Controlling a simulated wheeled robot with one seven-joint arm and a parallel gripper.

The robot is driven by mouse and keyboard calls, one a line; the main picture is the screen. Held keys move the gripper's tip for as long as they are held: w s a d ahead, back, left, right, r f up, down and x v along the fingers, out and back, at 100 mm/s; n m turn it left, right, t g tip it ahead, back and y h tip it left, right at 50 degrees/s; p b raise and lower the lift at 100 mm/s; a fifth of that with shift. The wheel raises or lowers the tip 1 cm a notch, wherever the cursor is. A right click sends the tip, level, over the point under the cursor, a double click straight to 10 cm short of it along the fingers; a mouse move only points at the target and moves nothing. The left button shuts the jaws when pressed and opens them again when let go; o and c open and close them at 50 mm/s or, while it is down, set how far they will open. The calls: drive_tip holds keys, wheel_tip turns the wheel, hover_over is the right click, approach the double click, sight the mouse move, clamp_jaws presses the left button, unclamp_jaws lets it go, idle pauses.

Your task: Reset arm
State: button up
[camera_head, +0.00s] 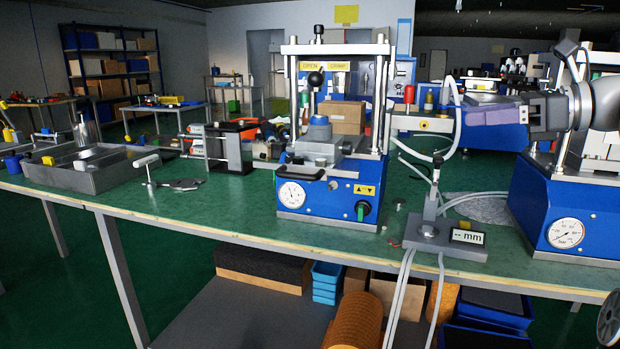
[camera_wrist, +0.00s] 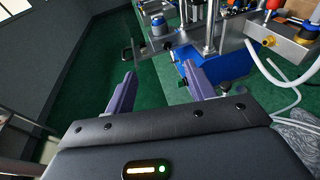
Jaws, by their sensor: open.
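My gripper (camera_wrist: 160,84) shows in the wrist view with its two purple fingers spread wide and nothing between them. In the head view my gripper (camera_head: 466,114) enters from the right at about the height of the press columns, above the bench (camera_head: 225,208). It points left, near a grey block with hoses. The blue crimping press (camera_head: 330,190) stands on the bench to the left of the gripper. It also shows at the top of the wrist view (camera_wrist: 228,62). Its black-knobbed lever (camera_head: 315,78) stands near the left column.
A second blue press (camera_head: 545,215) stands at the right, under my arm. A gauge stand with an "mm" display (camera_head: 467,237) and loose white hoses (camera_head: 400,290) sit at the front edge. A grey metal tray (camera_head: 85,178) lies at the left.

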drive_tip(key=s+a+f+n+g+h, duration=0.1)
drive_tip(key=s+a+f+n+h, duration=0.15)
drive_tip(key=a+f, duration=0.45)
drive_tip(key=s+a+f+n+g+h, duration=0.1)
drive_tip(key=s+a+f+n+h, duration=0.1)
drive_tip(key=a+f+n+h, duration=0.35)
drive_tip(key=s+f+n+h, duration=0.2)
drive_tip(key=s+f+n, duration=0.6)
drive_tip(key=f, duration=0.3)
drive_tip(key=s+f+n+h, duration=0.3)
drive_tip(key=s+f+n, duration=0.4)
drive_tip(key=s+f, duration=0.2)
wheel_tip(320, 180, down, 3)
drive_tip(key=shift+s+r+n+h, duration=0.2)
drive_tip(key=shift+n+h, duration=0.1)
drive_tip(key=shift+n, duration=0.1)
